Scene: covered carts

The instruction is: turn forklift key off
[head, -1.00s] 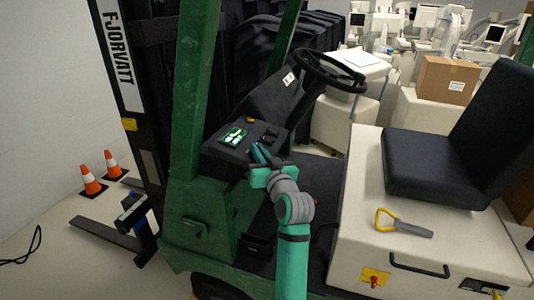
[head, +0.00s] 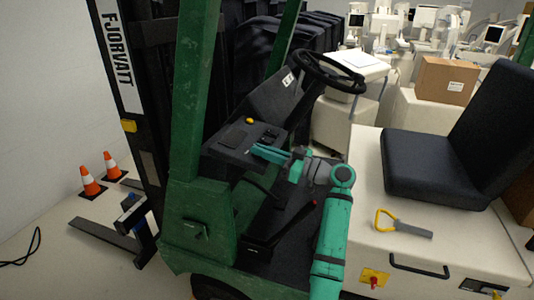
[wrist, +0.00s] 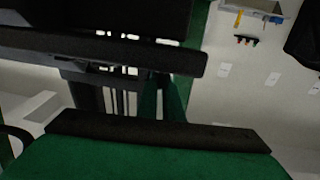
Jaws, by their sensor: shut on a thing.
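The forklift (head: 190,215) is green, with a dark control panel (head: 236,140) beside the steering column. The small display (head: 233,138) on the panel is dark. My gripper (head: 257,150) is at the panel's right front edge, with its teal fingers pointing left. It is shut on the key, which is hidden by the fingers. In the wrist view my gripper (wrist: 163,78) reaches in under a dark edge, and the key cannot be made out.
The steering wheel (head: 328,72) is above and right of the panel. A red-tipped lever (head: 290,225) stands below my wrist. The black seat (head: 430,165) and a yellow-handled tool (head: 403,224) are at the right. A green post (head: 195,90) rises left of the panel.

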